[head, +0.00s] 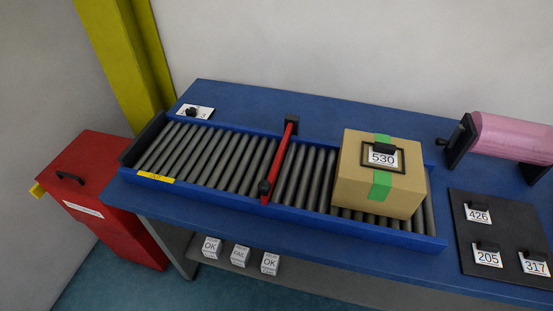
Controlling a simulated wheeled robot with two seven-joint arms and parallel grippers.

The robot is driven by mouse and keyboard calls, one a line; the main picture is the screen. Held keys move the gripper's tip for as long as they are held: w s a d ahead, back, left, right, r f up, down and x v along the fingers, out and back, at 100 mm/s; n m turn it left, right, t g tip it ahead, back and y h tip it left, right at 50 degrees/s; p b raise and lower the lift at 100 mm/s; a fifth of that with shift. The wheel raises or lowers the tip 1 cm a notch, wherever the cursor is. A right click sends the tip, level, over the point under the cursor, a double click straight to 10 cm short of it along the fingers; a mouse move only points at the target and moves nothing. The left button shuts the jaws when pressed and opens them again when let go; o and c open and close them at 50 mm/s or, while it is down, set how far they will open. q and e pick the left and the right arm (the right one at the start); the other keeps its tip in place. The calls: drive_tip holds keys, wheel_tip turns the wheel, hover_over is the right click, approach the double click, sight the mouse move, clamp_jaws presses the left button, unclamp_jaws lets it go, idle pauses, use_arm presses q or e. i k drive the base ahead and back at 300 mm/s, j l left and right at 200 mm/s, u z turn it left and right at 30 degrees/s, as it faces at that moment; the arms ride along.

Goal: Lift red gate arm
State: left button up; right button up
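The red gate arm (280,155) lies across the roller conveyor (200,155) near its middle. It runs from a dark block (291,122) at the conveyor's back edge to a dark knob (264,187) at the front edge. It looks lowered, close over the rollers. A cardboard box (355,185) with green tape and a label 530 sits on the rollers to the right of the gate arm. Neither of my grippers shows in the head view.
The conveyor stands on a blue table (240,98). A pink roll (510,137) and a dark board (490,225) with numbered tags are at the right. A red bin (120,225) and a yellow post (115,55) stand at the left. Small labelled blocks (240,256) sit on a lower shelf.

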sight(265, 187)
drive_tip(key=j+z, duration=0.15)
drive_tip(key=j, duration=0.3)
drive_tip(key=k+j+z, duration=0.2)
drive_tip(key=j, duration=0.25)
drive_tip(key=j+z, duration=0.15)
drive_tip(key=j, duration=0.35)
drive_tip(key=i+l, duration=0.3)
drive_tip(key=l, duration=0.25)
